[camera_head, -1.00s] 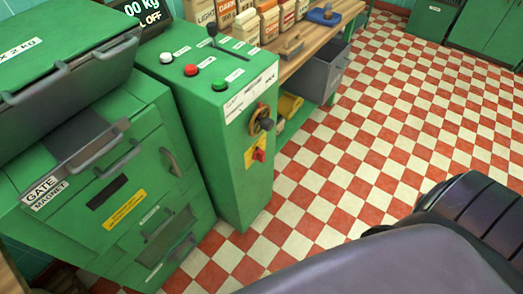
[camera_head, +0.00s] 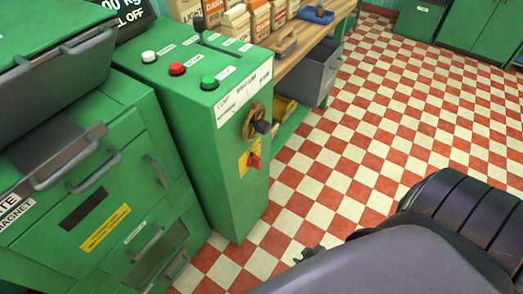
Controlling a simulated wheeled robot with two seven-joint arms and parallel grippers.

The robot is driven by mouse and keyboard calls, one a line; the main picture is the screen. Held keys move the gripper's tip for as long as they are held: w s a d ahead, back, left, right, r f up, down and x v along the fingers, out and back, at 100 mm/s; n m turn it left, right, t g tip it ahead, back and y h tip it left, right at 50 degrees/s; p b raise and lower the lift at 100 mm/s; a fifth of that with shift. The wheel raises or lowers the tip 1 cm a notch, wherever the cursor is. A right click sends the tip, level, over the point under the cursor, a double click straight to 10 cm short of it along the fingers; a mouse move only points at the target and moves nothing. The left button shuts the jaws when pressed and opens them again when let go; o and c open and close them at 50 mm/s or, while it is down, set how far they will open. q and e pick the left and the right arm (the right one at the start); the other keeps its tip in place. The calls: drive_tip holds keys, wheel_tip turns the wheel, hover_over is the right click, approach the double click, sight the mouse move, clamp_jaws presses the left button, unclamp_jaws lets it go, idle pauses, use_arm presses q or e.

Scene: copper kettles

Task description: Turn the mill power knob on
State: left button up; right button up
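A red rotary knob (camera_head: 254,161) sits on a yellow plate (camera_head: 243,164) on the right-hand face of the green control cabinet (camera_head: 215,165). Its markings are too small to read. Above it is a brass-coloured handwheel (camera_head: 250,124) with a black grip. My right arm comes in from the lower right, and a small dark part of my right gripper (camera_head: 308,255) shows past its edge, over the floor, below and to the right of the red knob and apart from it. Most of this gripper is hidden behind the arm, so its opening cannot be seen. My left gripper is not in view.
White (camera_head: 149,56), red (camera_head: 177,69) and green (camera_head: 209,82) buttons are on the cabinet top. A green machine with handled drawers (camera_head: 100,200) stands at the left. A wooden bench (camera_head: 305,45) with paper bags is behind. The checkered floor (camera_head: 390,120) at right is open.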

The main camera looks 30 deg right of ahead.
drive_tip(key=w+d+r+t+b, duration=0.3)
drive_tip(key=w+d+b, duration=0.15)
drive_tip(key=w, duration=0.45)
drive_tip(key=n+t+y+b, duration=0.3)
drive_tip(key=t+y+b, duration=0.4)
drive_tip(key=b, duration=0.1)
approach(260, 165)
drive_tip(key=w, duration=0.2)
drive_tip(key=x, duration=0.2)
drive_tip(key=b+x, duration=0.1)
drive_tip(key=x, duration=0.4)
drive_tip(key=shift+w+a+f, duration=0.1)
drive_tip(key=shift+w+a, duration=0.05)
drive_tip(key=shift+a, duration=0.3)
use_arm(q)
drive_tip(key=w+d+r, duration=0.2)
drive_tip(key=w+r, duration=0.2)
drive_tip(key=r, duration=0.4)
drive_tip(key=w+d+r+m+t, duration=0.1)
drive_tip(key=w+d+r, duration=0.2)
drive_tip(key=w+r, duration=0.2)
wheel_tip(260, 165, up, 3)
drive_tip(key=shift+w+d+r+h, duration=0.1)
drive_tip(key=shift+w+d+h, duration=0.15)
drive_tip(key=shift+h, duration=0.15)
use_arm(e)
clamp_jaws()
